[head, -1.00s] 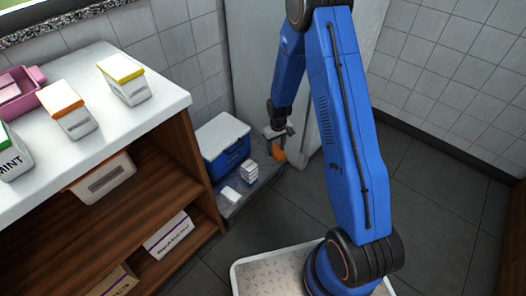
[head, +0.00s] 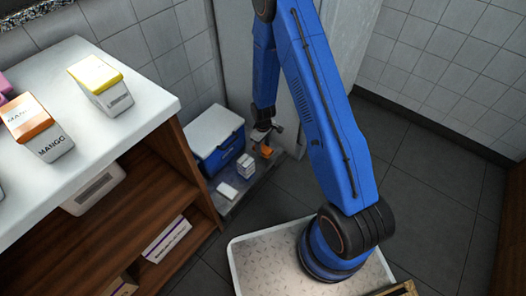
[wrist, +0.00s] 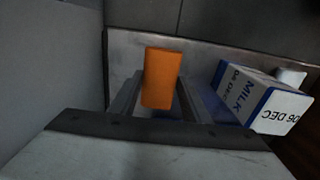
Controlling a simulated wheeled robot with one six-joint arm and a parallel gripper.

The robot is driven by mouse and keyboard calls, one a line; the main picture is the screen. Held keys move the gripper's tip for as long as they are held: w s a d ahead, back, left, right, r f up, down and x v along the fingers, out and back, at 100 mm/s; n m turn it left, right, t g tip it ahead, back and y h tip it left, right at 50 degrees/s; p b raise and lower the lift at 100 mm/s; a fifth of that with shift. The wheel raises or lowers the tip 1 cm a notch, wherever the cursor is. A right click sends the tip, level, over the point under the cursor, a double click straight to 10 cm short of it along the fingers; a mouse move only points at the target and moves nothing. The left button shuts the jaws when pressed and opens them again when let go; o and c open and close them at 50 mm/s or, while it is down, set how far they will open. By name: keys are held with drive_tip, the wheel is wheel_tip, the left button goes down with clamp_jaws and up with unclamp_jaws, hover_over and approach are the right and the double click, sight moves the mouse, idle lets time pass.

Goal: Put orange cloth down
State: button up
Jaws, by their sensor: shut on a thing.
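The orange cloth (wrist: 162,79) looks like a small orange block in the wrist view, between the two fingers of my gripper (wrist: 160,100). In the head view the orange cloth (head: 266,151) shows at the end of my gripper (head: 262,140), low over a grey metal shelf (head: 225,206). My gripper is shut on the cloth. The wrist view shows the metal surface (wrist: 205,58) behind and below the cloth. I cannot tell whether the cloth touches it.
A milk carton (wrist: 245,92) stands close to the right of my gripper. A blue cooler with a white lid (head: 215,138) and a white box (head: 227,190) are on the same low shelf. A wooden counter (head: 150,185) with topping cartons stands at left.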

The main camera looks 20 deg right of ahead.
sight(263, 148)
drive_tip(key=shift+f, duration=1.85)
drive_tip(key=shift+f, duration=0.1)
drive_tip(key=o, duration=0.9)
drive_tip(key=shift+o, duration=0.2)
